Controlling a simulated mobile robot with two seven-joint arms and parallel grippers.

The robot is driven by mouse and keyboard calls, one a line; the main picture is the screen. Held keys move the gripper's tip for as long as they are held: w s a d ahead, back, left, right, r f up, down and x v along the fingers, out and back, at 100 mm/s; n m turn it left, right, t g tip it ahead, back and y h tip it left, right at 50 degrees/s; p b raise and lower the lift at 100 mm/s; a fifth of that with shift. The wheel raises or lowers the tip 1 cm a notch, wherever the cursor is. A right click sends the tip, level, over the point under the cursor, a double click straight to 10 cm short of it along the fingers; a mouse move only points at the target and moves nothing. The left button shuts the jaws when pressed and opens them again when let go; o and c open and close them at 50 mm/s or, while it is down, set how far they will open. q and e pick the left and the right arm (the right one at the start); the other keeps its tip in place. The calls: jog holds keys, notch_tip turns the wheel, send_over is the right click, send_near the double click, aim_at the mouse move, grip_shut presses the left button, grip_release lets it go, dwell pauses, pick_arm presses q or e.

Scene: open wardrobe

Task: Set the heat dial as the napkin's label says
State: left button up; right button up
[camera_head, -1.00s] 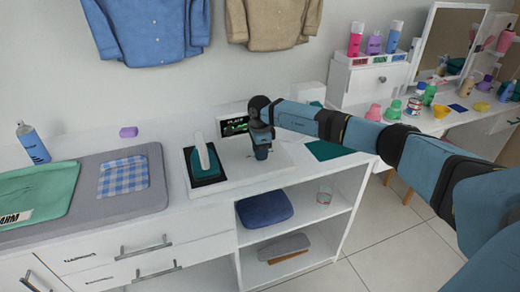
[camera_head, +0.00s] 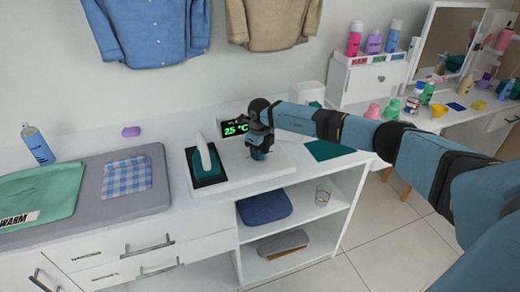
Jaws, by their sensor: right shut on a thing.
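A blue-and-white checked cloth (camera_head: 127,176) lies flat on the grey ironing pad; I see no label on it. A green cloth (camera_head: 40,197) at the left bears a white label reading "WARM" (camera_head: 18,220), cut by the picture edge. The teal iron (camera_head: 206,162) stands on the white base unit (camera_head: 230,178). The display (camera_head: 235,129) behind it reads "25 °C" in green. My right gripper (camera_head: 259,152) points down at the base unit, right of the iron, shut on the heat dial, which it mostly hides. My left gripper is out of view.
A dark green cloth (camera_head: 328,150) lies right of the base unit. Shelves below hold a folded blue cloth (camera_head: 264,208), a brush and a glass.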

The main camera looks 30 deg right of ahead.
jog(key=shift+r+m+p, duration=0.1)
jog(key=shift+m+p, duration=0.2)
jog(key=shift+m, duration=1)
jog(key=o, duration=0.9)
notch_tip(320, 180, up, 14)
jog(key=shift+f, duration=0.1)
